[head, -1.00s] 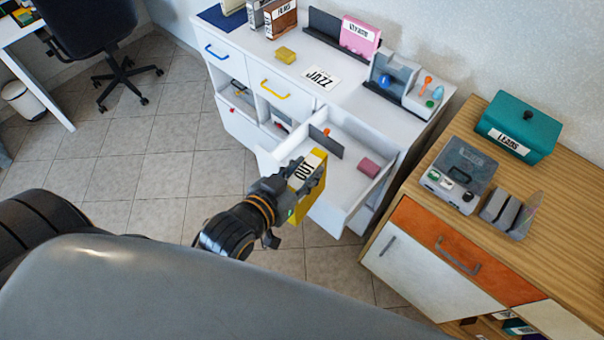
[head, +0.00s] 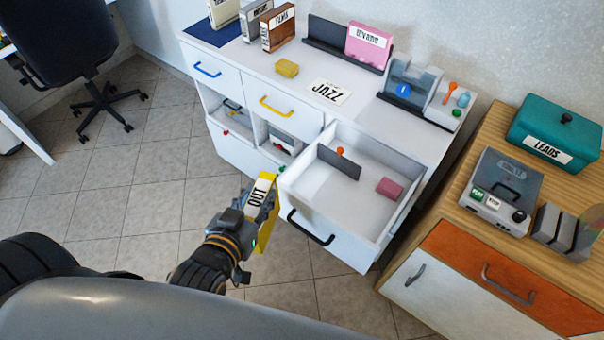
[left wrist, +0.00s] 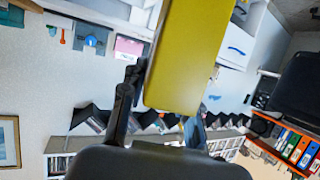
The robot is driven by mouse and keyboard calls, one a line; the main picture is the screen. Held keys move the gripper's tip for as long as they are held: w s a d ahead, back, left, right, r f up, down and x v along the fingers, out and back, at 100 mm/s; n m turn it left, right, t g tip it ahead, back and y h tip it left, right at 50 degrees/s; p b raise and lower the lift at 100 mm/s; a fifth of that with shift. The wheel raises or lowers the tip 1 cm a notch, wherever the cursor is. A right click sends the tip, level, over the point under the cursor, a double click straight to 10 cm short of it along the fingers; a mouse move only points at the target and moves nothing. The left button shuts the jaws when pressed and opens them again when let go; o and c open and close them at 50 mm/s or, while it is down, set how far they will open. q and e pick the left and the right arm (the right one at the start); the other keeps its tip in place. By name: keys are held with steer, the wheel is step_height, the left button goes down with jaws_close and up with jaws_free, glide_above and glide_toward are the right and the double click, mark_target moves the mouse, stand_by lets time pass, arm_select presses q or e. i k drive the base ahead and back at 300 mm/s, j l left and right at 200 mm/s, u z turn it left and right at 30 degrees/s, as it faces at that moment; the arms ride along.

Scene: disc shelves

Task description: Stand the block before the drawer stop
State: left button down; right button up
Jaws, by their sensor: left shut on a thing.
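My left gripper (head: 250,222) is shut on a yellow slab-shaped item (head: 264,202) with a white "OUT" label. It holds the item upright, just left of the open drawer's front. The item fills the top middle of the left wrist view (left wrist: 188,55). The open white drawer (head: 325,232) has a black handle. Inside stands a dark upright plate (head: 338,164) with an orange knob, which looks like the drawer stop. A pink block (head: 389,187) lies in the drawer, to the right of the plate. My right gripper is not in view.
The white cabinet top (head: 372,115) bears a yellow block (head: 287,68), a "JAZZ" card (head: 328,92), a pink "DIVERS"-like box (head: 365,45) and grey holders. A wooden cabinet (head: 465,205) with a teal box (head: 555,130) stands close on the right.

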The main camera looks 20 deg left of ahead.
mark_target(315, 198)
steer(key=i+j, duration=0.15)
steer(key=j, duration=0.2)
steer(key=i+j, duration=0.15)
steer(key=j, duration=0.25)
steer(key=i+j, duration=0.15)
steer(key=j, duration=0.2)
steer(key=i+j, duration=0.15)
steer(key=j, duration=0.2)
steer(key=i+j, duration=0.15)
steer(key=j, duration=0.25)
steer(key=i+j, duration=0.15)
steer(key=j, duration=0.2)
steer(key=i+j, duration=0.15)
steer(key=j, duration=0.2)
steer(key=j+z, duration=0.2)
steer(key=z, duration=0.2)
steer(key=i+j+z, duration=0.1)
steer(key=j+z, duration=0.15)
steer(key=z, duration=0.15)
steer(key=j+z, duration=0.2)
steer(key=z, duration=0.25)
steer(key=j+z, duration=0.25)
steer(key=z, duration=0.15)
steer(key=i+l+z, duration=0.15)
steer(key=z, duration=0.25)
steer(key=i+z, duration=0.4)
steer(key=k+l, duration=0.05)
